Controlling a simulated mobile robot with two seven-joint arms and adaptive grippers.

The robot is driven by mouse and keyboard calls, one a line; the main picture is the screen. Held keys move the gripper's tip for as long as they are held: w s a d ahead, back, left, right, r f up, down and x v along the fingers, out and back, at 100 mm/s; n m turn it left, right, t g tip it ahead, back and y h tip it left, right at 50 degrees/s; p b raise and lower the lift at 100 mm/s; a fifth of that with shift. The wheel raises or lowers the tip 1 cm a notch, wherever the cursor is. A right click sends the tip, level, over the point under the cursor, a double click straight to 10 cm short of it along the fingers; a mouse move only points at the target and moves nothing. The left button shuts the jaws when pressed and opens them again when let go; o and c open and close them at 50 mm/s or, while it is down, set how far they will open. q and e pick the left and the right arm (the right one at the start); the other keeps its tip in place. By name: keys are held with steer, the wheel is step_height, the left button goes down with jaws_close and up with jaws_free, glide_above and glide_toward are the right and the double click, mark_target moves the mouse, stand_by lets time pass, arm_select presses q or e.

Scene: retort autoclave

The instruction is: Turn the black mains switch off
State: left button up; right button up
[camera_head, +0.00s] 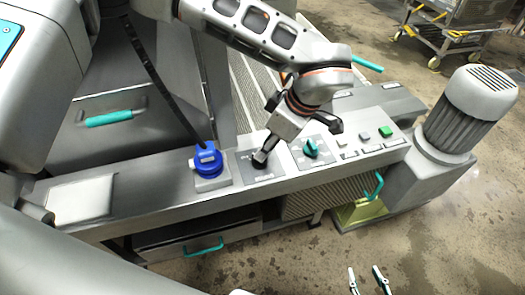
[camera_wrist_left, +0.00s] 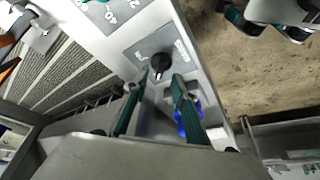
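The black mains switch (camera_wrist_left: 161,64) is a round black knob on a grey plate, seen in the left wrist view. My left gripper (camera_wrist_left: 159,88) has its two teal fingers apart, with the knob in line with the gap just beyond the tips. I cannot tell whether they touch it. In the head view my left arm reaches down to the switch's grey plate (camera_head: 262,175), and its gripper largely covers the knob. The knob's setting is unclear. My right gripper (camera_head: 368,280) is open and empty over the floor at the bottom; it also shows top right in the left wrist view.
A blue knob (camera_head: 208,160) stands left of the switch plate and a teal dial (camera_head: 311,147) right of it. Push buttons, one of them green (camera_head: 385,132), lie further right. A grey motor (camera_head: 470,105) stands at the right end. Floor in front is clear.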

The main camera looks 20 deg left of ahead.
arm_select(q)
steer(key=v, duration=0.8)
steer(key=shift+s, duration=0.15)
